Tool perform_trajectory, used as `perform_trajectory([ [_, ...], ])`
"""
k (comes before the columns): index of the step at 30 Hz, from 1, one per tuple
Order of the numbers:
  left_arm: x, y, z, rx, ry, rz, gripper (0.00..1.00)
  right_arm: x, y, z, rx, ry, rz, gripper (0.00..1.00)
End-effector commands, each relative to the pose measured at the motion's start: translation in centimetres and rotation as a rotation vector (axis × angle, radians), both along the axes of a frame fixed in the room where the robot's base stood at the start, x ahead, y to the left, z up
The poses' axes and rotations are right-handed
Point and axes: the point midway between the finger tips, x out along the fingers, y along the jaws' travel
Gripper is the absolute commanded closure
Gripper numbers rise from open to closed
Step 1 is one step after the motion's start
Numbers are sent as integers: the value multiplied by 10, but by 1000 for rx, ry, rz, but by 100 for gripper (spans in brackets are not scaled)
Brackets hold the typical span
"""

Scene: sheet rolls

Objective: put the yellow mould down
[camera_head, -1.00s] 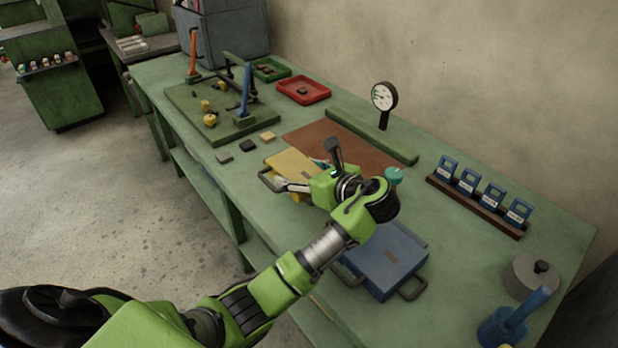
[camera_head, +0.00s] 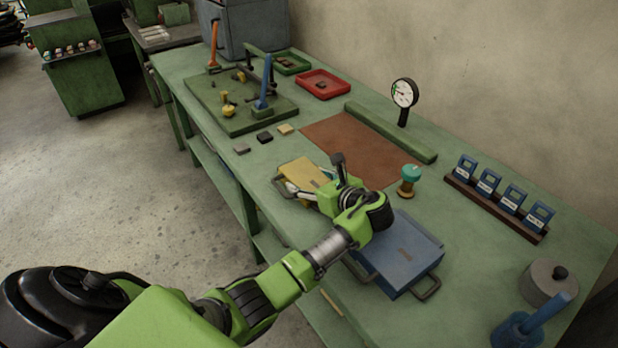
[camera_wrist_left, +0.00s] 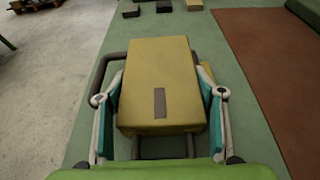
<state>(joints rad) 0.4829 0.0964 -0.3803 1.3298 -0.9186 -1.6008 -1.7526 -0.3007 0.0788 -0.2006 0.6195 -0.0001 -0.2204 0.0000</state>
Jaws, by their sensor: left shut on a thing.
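The yellow mould (camera_head: 306,174) is a flat block with dark loop handles, at the front middle of the green bench. In the left wrist view the mould (camera_wrist_left: 158,75) fills the middle, with a small grey plate on its top. My left gripper (camera_head: 312,189) is shut on it; in the wrist view its two teal-padded fingers (camera_wrist_left: 160,112) stand at either side of the mould. Whether the mould touches the bench is hard to tell. My right gripper is not in view.
A blue mould (camera_head: 402,252) with handles lies right of my gripper. Behind are a brown mat (camera_head: 350,150), a teal-topped knob (camera_head: 410,178) and a dial gauge (camera_head: 404,95). Three small blocks (camera_head: 264,138) lie beyond the yellow mould. The bench's front edge is close.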

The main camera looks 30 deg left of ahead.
Motion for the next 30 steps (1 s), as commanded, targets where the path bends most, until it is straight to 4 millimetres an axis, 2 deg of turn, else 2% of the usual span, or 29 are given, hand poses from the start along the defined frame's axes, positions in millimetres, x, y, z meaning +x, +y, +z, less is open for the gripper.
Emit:
perform_trajectory([
  [1, 2, 0, 6, 6, -10, 0, 94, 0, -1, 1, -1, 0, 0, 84],
  [5, 2, 0, 5, 6, -9, -1, 94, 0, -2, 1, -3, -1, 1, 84],
  [6, 0, 0, -1, 0, 1, 0, 30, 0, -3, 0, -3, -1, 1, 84],
  [7, 0, 0, -1, 0, 1, 0, 22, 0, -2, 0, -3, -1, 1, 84],
  [17, 0, 0, 0, 0, 0, 0, 21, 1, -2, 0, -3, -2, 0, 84],
  [20, -2, -7, 3, -1, 1, -2, 21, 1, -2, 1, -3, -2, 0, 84],
  [23, -7, -21, 9, -1, 0, -3, 21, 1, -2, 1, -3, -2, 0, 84],
  [30, -25, -65, 29, -3, -1, -5, 21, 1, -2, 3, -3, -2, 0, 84],
])
